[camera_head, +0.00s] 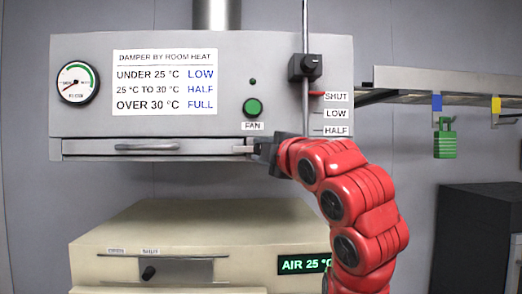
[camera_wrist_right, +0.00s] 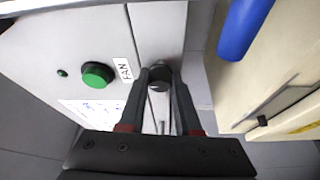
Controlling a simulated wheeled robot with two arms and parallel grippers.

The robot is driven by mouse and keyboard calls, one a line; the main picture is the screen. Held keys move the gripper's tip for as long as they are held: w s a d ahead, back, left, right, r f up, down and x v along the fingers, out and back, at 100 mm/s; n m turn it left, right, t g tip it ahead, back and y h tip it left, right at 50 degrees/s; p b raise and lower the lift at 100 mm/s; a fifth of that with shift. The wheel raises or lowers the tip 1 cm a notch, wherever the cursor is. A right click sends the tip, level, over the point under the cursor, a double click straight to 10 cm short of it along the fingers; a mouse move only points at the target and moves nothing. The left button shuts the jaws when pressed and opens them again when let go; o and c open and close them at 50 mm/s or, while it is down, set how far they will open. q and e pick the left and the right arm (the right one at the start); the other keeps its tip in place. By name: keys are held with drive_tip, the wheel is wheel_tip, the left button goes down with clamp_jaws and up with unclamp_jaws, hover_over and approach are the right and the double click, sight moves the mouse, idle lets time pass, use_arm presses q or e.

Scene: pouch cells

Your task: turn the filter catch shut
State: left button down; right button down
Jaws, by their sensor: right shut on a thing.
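The filter catch shows in the right wrist view as a dark round knob (camera_wrist_right: 159,76) at the end of the filter slot in the hood's underside edge. My right gripper (camera_wrist_right: 160,80) is shut on it, one finger on each side. In the head view my right gripper (camera_head: 264,149) is at the right end of the long filter front (camera_head: 150,147), below the fan button, and hides most of the catch. How far the catch is turned cannot be told. My left gripper is in neither view.
The grey hood (camera_head: 90,110) carries a gauge (camera_head: 77,82), a damper sign (camera_head: 163,82), a green fan button (camera_head: 252,107) and a damper slider (camera_head: 304,67) above SHUT. A cream oven (camera_head: 200,220) stands below. A shelf (camera_head: 450,80) with a green padlock (camera_head: 445,145) is at right.

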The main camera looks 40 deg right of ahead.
drive_tip(key=c, duration=0.9)
unclamp_jaws()
drive_tip(key=s+a+f, duration=0.1)
drive_tip(key=s+a, duration=0.1)
drive_tip(key=s, duration=1.5)
drive_tip(key=shift+a, duration=0.4)
